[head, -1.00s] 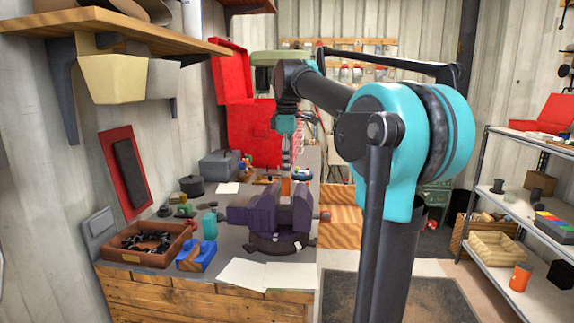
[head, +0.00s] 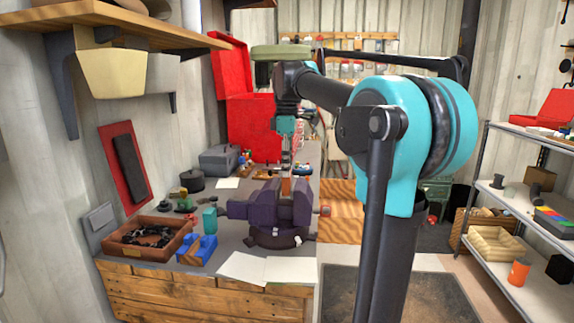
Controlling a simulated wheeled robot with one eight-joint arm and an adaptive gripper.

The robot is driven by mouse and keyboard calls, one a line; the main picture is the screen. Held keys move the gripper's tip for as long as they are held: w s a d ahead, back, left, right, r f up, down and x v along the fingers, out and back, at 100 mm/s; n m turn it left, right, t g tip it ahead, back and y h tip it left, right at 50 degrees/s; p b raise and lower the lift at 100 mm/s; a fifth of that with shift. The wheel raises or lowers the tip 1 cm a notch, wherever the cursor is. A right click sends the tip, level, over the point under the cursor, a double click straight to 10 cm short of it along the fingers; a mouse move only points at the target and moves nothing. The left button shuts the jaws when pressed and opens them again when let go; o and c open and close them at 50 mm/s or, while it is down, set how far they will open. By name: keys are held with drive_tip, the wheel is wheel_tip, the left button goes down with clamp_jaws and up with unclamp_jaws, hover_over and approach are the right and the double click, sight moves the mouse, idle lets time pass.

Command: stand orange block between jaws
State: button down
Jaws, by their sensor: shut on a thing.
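A purple bench vise (head: 265,208) stands on the grey workbench near its front right. The orange block (head: 286,185) shows as a small upright sliver just above the gap between the vise jaws. My gripper (head: 286,174) points straight down over the vise and is shut on the block's upper part. The block's lower end is hidden by the vise, so I cannot tell how deep it sits or whether it touches the jaws.
A red toolbox (head: 254,130) stands behind. A wooden shelf (head: 130,30) overhangs at upper left.

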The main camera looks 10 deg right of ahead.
drive_tip(key=shift+f, duration=1.1)
idle(0.4)
drive_tip(key=c, duration=1.1)
unclamp_jaws()
drive_tip(key=shift+r, duration=3)
